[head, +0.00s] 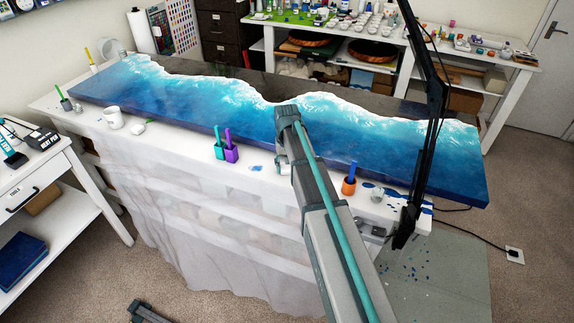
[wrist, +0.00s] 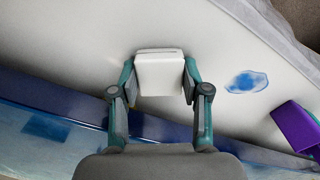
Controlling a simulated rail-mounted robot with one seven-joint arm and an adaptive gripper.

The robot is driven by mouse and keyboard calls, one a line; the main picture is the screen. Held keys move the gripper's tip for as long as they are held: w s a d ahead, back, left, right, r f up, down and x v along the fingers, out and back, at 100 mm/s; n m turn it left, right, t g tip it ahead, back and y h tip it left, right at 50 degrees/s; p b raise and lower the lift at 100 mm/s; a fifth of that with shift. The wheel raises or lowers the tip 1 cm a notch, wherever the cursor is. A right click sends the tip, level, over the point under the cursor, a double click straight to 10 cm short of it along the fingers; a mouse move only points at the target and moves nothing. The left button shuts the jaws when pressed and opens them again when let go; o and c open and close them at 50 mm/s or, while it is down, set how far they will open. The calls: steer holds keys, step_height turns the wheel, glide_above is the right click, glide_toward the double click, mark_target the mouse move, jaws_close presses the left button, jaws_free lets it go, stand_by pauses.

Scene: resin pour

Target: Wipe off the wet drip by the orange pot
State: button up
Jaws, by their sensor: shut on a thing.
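My gripper (wrist: 159,100) is shut on a white, block-shaped wiping pad (wrist: 160,75), seen in the wrist view over the white table top. Another blue drip (wrist: 246,81) lies to the right of the pad in the wrist view and left of my arm in the head view (head: 255,168).
A purple pot (head: 231,153) stands left of my arm, also at the wrist view's right edge (wrist: 296,127). A clear cup (head: 376,194) stands right of the orange pot. The blue resin slab (head: 190,105) runs behind the strip. A black stand (head: 432,120) rises at right.

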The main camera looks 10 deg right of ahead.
mark_target(281, 180)
steer(key=shift+s+a+r, duration=0.1)
steer(key=shift+s+a, duration=0.25)
steer(key=shift+s, duration=0.15)
steer(key=shift+s+a+f, duration=0.2)
steer(key=shift+s+a, duration=0.3)
steer(key=shift+s, duration=0.25)
steer(key=shift+s, duration=0.1)
steer(key=shift+s+a, duration=0.1)
steer(key=shift+s+a, duration=0.45)
steer(key=shift+s, duration=0.1)
steer(key=shift+r, duration=0.1)
steer(key=shift+w+r+p, duration=0.1)
steer(key=shift+r+p, duration=2.15)
steer(key=shift+r, duration=1.25)
